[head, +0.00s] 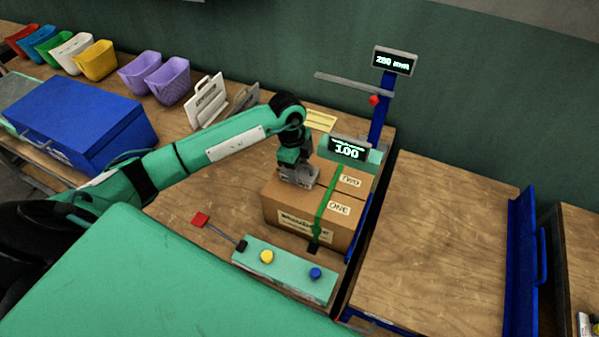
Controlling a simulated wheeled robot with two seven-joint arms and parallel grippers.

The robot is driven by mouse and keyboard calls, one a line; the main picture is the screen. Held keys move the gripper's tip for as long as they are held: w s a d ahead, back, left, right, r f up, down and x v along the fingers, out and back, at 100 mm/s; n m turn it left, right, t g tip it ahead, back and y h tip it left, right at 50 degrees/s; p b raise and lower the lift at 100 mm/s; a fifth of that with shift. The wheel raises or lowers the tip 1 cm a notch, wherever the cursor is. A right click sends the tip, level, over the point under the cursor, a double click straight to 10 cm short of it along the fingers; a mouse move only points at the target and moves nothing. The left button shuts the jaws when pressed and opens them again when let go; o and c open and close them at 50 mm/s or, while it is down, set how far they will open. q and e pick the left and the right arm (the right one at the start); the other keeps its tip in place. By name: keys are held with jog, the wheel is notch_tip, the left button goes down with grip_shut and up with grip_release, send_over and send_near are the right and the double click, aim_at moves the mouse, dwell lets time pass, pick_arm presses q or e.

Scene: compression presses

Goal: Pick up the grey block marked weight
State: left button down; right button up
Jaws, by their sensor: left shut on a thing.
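My left gripper (298,172) points down over the left part of a cardboard box's top. It is shut on a grey block (300,180), which shows only in part at the fingers. Its marking cannot be read, and I cannot tell whether it touches the box. The cardboard box (287,215) has a green strap (328,208) over it and labels reading ONE and TWO. My right gripper is not in view.
A control panel with yellow and blue buttons (278,273) lies in front of the box. Behind stands a display reading 100 (347,149). A blue post (381,108) rises at the back. A blue case (85,122) and several bins stand left. The right table (435,235) is bare.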

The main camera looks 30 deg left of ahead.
pick_arm(q)
jog(key=shift+w+r, duration=0.1)
jog(key=shift+r, duration=0.15)
